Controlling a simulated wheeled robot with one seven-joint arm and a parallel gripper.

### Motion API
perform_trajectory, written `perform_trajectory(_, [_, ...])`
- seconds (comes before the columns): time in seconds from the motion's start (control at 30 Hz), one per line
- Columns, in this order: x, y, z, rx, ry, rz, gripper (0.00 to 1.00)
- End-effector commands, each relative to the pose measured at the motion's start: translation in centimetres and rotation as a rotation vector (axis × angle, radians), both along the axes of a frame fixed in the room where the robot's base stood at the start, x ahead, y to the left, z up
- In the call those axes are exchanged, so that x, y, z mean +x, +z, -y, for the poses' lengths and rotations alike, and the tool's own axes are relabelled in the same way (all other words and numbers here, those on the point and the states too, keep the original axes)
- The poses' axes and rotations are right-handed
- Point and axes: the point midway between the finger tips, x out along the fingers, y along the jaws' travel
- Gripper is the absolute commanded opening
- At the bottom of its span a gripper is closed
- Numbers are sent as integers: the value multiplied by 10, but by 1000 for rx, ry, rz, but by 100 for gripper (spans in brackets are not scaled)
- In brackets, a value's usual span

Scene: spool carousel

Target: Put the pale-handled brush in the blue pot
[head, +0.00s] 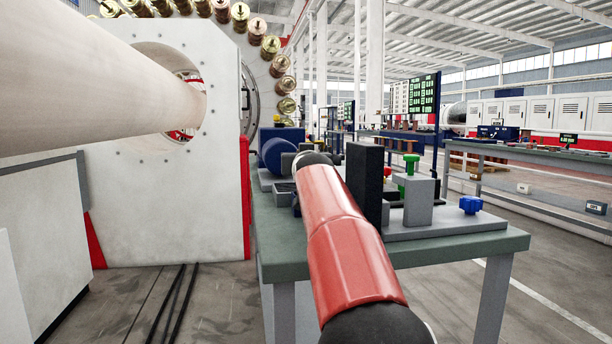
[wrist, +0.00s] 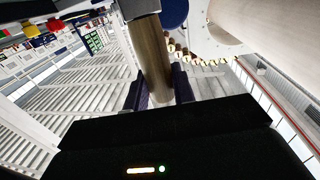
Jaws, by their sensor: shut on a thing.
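My gripper (wrist: 158,78) shows in the wrist view with its two dark fingers shut on a pale brown, wood-like handle (wrist: 150,55). I take this to be the pale-handled brush. A grey part sits at its upper end (wrist: 139,8), cut by the picture's top edge. A round blue thing (wrist: 174,12) shows just beyond and right of the handle, partly cut off; I cannot tell if it is the blue pot. In the head view my red arm hides the gripper and brush. A blue rounded body (head: 279,154) stands at the bench's far left end; its opening is not visible.
The green-topped bench (head: 455,248) carries a tall black block (head: 366,180), a grey fixture (head: 419,200) with a green knob (head: 411,163), and a blue knob (head: 471,204). The white machine housing (head: 215,200) and a thick pale cylinder (head: 90,88) fill the left.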

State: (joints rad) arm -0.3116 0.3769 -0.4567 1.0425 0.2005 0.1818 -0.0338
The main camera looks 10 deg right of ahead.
Motion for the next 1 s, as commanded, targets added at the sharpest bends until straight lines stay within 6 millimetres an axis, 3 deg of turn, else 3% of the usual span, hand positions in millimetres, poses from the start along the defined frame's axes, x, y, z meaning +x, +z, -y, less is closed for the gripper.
perform_trajectory(0.03, [3,-15,-2,0,1,-2,3])
perform_trajectory(0.1, [5,-21,-3,0,1,-3,0])
perform_trajectory(0.3, [5,-19,-3,0,1,-3,0])
perform_trajectory(0.33, [5,-19,-3,0,1,-3,28])
perform_trajectory(0.5, [5,-18,-3,0,1,-2,47])
perform_trajectory(0.83, [0,-19,-5,0,2,-1,47])
perform_trajectory(1.0, [-25,-20,-7,1,4,1,47])
